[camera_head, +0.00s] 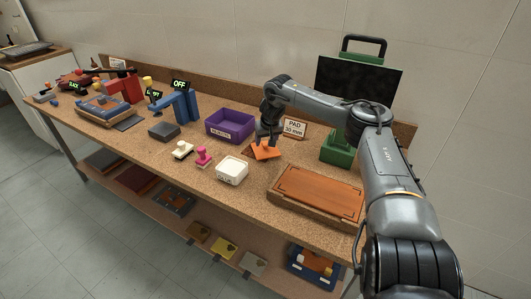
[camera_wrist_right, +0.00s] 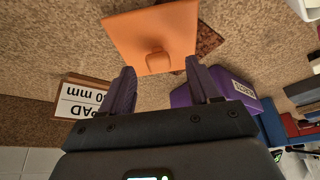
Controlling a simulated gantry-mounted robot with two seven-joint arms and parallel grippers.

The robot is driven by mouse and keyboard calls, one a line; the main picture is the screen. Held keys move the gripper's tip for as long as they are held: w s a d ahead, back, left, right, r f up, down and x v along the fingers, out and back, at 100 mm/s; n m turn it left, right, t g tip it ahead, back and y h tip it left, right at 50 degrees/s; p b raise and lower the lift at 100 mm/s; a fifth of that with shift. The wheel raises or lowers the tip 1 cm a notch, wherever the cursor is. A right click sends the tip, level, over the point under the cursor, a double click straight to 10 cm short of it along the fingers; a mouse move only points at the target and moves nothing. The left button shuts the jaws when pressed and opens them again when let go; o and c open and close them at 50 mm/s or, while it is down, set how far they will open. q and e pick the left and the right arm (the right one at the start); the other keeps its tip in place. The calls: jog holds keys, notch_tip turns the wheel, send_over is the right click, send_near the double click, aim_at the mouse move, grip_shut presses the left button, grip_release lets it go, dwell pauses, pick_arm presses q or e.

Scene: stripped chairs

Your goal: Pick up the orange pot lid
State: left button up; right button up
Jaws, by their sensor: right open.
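The orange pot lid (camera_head: 264,153) is a flat square with a small raised knob. It lies on the cork-coloured bench, right of the purple bin in the head view. In the right wrist view the lid (camera_wrist_right: 150,30) fills the upper middle, with its knob (camera_wrist_right: 158,62) facing the gripper. My right gripper (camera_head: 266,141) is just above the lid. In the wrist view its two dark fingers (camera_wrist_right: 160,68) are spread, one on each side of the knob, with nothing held. A dark brown speckled patch (camera_wrist_right: 209,40) shows beside and partly behind the lid. My left gripper is not in view.
The purple bin (camera_head: 230,124) and a "PAD 30 mm" sign (camera_head: 294,128) stand close to the lid. A white tub (camera_head: 232,170), a pink stamp-like piece (camera_head: 203,157), a brown wooden board (camera_head: 318,193) and a green stand (camera_head: 337,150) are nearby.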

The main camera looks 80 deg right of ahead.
aim_at(265, 148)
jog(key=shift+s+d+f+b, duration=0.1)
jog(key=shift+d+f+b, duration=0.15)
jog(key=shift+f, duration=0.15)
jog(key=shift+d+f+b, duration=0.1)
jog(key=shift+f+b, duration=0.15)
jog(key=shift+f, duration=0.1)
jog(key=shift+w+d+f+b, duration=0.15)
jog(key=shift+w+f+b, duration=0.1)
jog(key=shift+f+b, duration=0.15)
jog(key=c, duration=1.1)
